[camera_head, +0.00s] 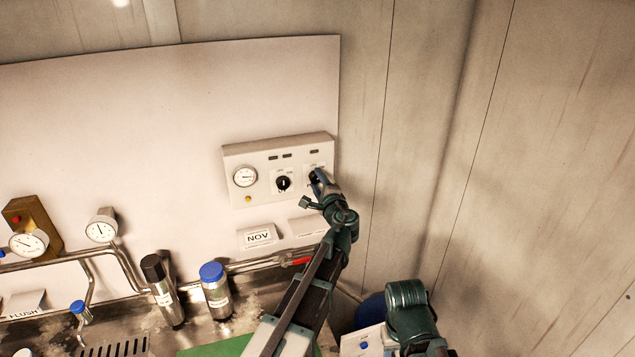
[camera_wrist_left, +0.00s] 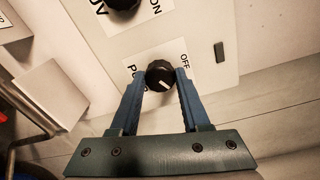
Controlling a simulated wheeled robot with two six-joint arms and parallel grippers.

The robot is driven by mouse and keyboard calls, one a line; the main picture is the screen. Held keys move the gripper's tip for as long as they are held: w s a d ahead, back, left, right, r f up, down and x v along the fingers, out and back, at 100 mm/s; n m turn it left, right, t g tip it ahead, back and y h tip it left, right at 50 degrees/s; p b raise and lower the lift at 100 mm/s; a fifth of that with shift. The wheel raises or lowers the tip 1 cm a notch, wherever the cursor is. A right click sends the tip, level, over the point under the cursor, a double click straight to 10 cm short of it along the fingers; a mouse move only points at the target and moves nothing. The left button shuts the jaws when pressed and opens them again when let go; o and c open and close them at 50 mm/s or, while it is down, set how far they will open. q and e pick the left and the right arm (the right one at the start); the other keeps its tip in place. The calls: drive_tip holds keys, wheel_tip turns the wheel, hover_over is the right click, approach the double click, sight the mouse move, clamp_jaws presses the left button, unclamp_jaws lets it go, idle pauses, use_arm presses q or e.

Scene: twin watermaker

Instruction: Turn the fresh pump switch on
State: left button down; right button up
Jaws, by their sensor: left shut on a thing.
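The white control panel (camera_head: 265,200) is mounted on the wall board. Its right-hand black knob (camera_wrist_left: 159,73) sits between the blue fingers of my left gripper (camera_wrist_left: 160,84), which are shut on it. A label beside it reads OFF, with another word starting with P partly covered. A short white mark on the knob slants towards the lower right in the left wrist view. In the head view my left gripper (camera_head: 317,182) is at the panel's right side and hides most of this knob. My right gripper is not identifiable.
A second black knob (camera_head: 283,183) sits left of the gripped one, beside a round gauge (camera_head: 244,176). Below are an AOV label (camera_head: 258,236), a blue-capped bottle (camera_head: 216,292) and a dark-capped bottle (camera_head: 163,292). Bare wall is to the right.

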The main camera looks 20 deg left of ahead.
use_arm(q)
drive_tip(key=shift+c, duration=1.9)
unclamp_jaws()
drive_tip(key=v, duration=1.3)
drive_tip(key=shift+s+d, duration=0.2)
drive_tip(key=shift+s, duration=0.15)
